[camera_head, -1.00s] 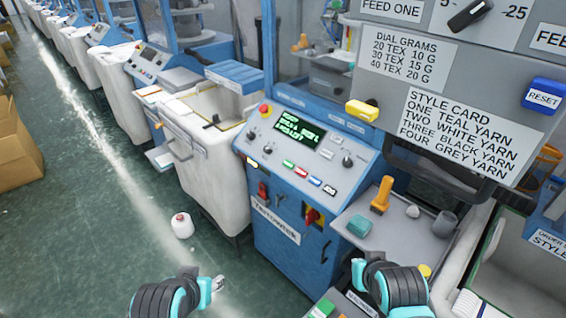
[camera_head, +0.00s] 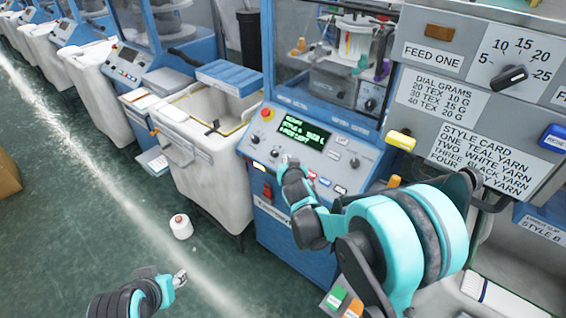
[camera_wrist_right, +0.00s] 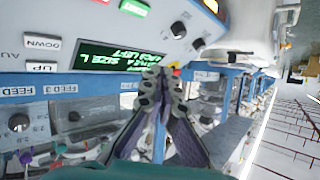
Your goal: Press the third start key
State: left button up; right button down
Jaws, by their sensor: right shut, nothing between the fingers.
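The blue machine's sloped control panel (camera_head: 345,158) carries a lit green text display (camera_head: 292,129) and a row of small coloured keys (camera_head: 325,182). My right arm hides part of that row in the head view. A green key (camera_wrist_right: 135,8) shows at the top edge of the wrist view. My right gripper (camera_head: 289,162) is over the panel, below the display. Its fingers are together and empty in the wrist view (camera_wrist_right: 160,76); contact with a key cannot be told. My left gripper (camera_head: 181,277) is low over the floor, its fingers too small to read.
A yellow block (camera_head: 401,140) juts from the grey housing with the style card (camera_head: 480,160) at right. A white bin (camera_head: 200,150) stands left of the machine. A white cone (camera_head: 181,227) is on the open green floor.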

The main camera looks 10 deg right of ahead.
jog(key=shift+w+a+f, duration=0.15)
jog(key=shift+w+a, duration=0.3)
jog(key=shift+w, duration=0.05)
jog(key=w+d+f+b, duration=0.1)
jog(key=f, duration=0.1)
jog(key=w+d+f+b, duration=0.1)
jog(key=f+b, duration=0.1)
jog(key=d+f+b, duration=0.1)
jog(key=f, duration=0.1)
jog(key=shift+w+d, duration=0.35)
jog(key=shift+w, duration=0.05)
jog(key=shift+w+d+f+b, duration=0.25)
jog(key=shift+d+f+b, duration=0.15)
jog(key=shift+b, duration=0.2)
dwell(0.7)
jog(key=shift+w+d+f+b, duration=0.15)
jog(key=shift+w+f+b, duration=0.05)
jog(key=shift+f+b, duration=0.15)
